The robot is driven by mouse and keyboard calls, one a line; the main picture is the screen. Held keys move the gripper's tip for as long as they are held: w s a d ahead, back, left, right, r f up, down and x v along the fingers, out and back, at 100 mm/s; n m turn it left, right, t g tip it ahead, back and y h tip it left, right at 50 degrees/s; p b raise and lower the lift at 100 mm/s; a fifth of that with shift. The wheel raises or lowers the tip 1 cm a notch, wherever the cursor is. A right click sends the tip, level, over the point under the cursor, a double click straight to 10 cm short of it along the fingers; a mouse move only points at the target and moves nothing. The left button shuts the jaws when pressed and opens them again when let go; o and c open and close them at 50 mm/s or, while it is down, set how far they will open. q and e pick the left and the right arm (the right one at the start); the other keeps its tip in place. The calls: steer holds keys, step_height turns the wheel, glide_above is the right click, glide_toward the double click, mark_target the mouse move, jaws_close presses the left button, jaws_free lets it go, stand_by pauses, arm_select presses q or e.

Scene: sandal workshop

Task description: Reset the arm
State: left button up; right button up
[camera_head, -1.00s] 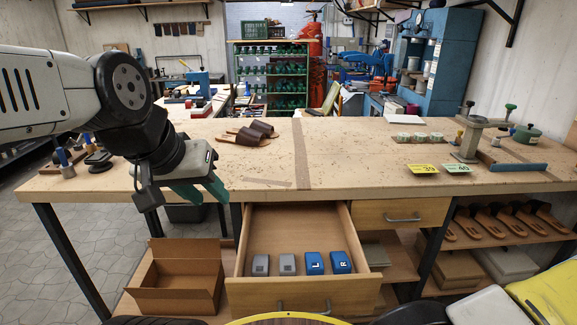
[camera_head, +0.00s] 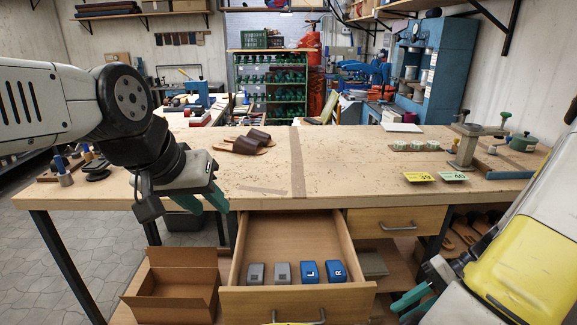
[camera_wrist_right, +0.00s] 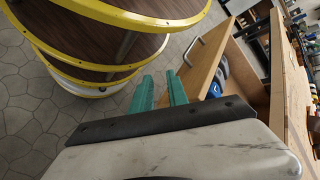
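My left gripper (camera_head: 203,203) hangs over the front part of the workbench, left of the open drawer. Its two green fingers show apart and nothing is seen between them. My right gripper (camera_head: 410,300) is low at the right, below the bench top and beside the drawer. In the right wrist view, its green fingers (camera_wrist_right: 160,92) are apart with nothing between them, above the tiled floor.
The open drawer (camera_head: 245,260) holds two grey blocks and two blue blocks marked L and R. A cardboard box (camera_head: 172,305) stands left of it. Brown sandals (camera_head: 245,143), size cards and a press stand on the workbench (camera_head: 350,170). Yellow-rimmed round shelves (camera_wrist_right: 75,80) show in the wrist view.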

steer(key=w+a+r+n+t+h, duration=0.1)
steer(key=a+r+n+t+h, duration=0.2)
steer(key=r, duration=1)
steer(key=w+a+r+n+t+h, duration=0.1)
steer(key=a+r+n+t+h, duration=0.2)
steer(key=a+r, duration=0.5)
step_height(320, 180, up, 5)
steer(key=shift+w+a+t+h, duration=0.35)
steer(key=shift+t+h, duration=0.35)
steer(key=shift+h, duration=0.2)
